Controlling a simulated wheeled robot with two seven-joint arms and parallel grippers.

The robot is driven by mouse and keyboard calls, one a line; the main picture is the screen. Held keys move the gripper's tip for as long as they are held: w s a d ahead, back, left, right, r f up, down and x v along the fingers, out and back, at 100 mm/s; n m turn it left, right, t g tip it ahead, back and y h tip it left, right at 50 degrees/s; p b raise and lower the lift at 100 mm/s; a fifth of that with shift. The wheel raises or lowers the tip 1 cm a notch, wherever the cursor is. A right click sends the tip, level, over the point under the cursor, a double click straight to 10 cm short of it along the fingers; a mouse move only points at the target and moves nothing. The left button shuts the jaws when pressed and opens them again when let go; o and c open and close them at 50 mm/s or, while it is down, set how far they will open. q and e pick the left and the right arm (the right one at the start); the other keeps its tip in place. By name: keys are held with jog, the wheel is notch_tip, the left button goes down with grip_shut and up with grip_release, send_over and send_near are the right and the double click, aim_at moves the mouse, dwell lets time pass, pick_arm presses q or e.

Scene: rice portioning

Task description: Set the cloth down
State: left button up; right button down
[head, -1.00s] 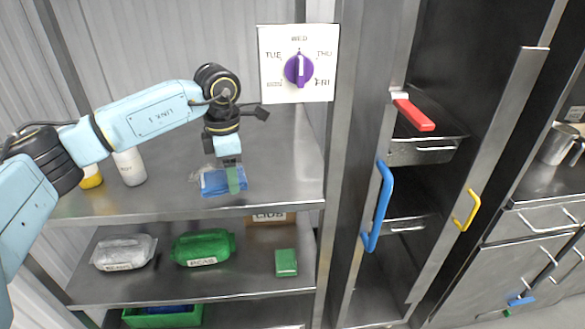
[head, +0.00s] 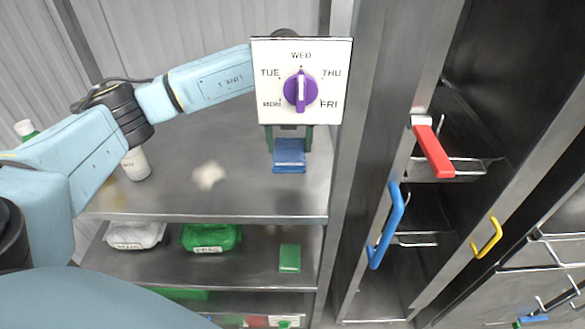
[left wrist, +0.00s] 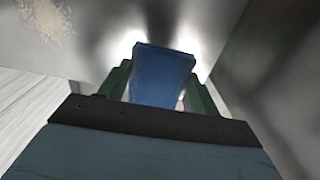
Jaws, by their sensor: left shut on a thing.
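The blue cloth (head: 289,158) is a folded block at the right side of the upper metal shelf (head: 250,200), below the dial panel. My left gripper (head: 289,142) is shut on the cloth, with a green finger on each side of it. The panel hides the upper part of the gripper. In the left wrist view the cloth (left wrist: 163,75) sits between the green fingers (left wrist: 160,88). I cannot tell whether the cloth touches the shelf. My right gripper is not in view.
The dial panel (head: 270,60) with a purple knob (head: 300,91) stands in front of my left wrist. A pale patch (head: 208,175) lies on the shelf, left of the cloth. A white bottle (head: 136,164) stands farther left. Green (head: 212,237) and grey (head: 136,234) packs lie on the shelf below.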

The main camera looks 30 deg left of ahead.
aim_at(289, 178)
pick_arm(q)
notch_tip(289, 178, down, 8)
jog(key=shift+r, duration=0.1)
dwell(0.4)
jog(key=o, duration=1)
notch_tip(289, 178, up, 12)
jog(key=shift+r, duration=0.1)
jog(key=shift+s, duration=0.1)
